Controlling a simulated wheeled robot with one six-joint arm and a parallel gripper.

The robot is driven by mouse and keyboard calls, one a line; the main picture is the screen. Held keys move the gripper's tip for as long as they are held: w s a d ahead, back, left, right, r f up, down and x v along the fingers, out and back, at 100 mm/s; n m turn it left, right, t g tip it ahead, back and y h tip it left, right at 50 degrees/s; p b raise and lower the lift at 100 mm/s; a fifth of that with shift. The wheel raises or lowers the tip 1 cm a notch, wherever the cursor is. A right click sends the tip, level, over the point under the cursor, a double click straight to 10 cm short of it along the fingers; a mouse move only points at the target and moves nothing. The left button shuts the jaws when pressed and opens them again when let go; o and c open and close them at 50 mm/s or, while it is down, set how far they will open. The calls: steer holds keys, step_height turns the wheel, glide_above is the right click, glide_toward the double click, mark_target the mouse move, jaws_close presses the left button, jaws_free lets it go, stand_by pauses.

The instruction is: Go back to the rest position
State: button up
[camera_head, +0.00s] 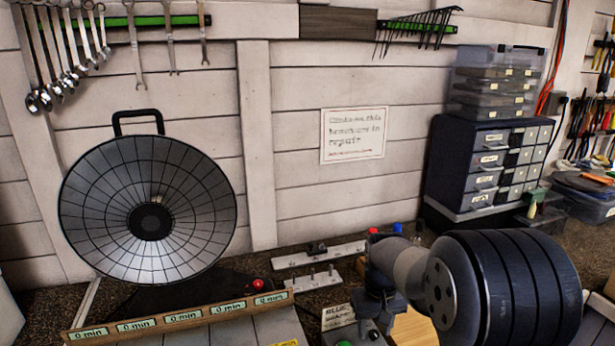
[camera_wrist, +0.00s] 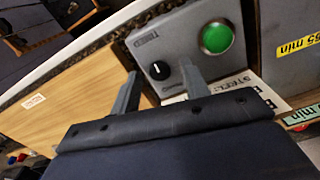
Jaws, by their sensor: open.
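My gripper (camera_wrist: 160,75) is open in the wrist view, with its two grey fingers spread apart and nothing between them. Whether a fingertip touches the box I cannot tell. In the head view my arm reaches in from the lower right, and my gripper (camera_head: 378,308) points down over the bench beside a small sign (camera_head: 338,316). A green button (camera_head: 373,335) shows just below it.
A large round dish heater (camera_head: 90,205) stands at the left behind a strip of "0 min" labels (camera_head: 180,316). A wooden piece (camera_head: 415,328) lies beside my gripper. A metal rail with pegs (camera_head: 312,281) is behind. Drawer cabinets (camera_head: 484,165) stand at the back right.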

steer(key=n, duration=0.4)
steer(key=shift+n, duration=0.4)
steer(key=n, duration=0.3)
steer(key=shift+n, duration=0.4)
steer(key=n, duration=0.4)
steer(key=shift+n, duration=2.3)
steer(key=shift+b, duration=0.3)
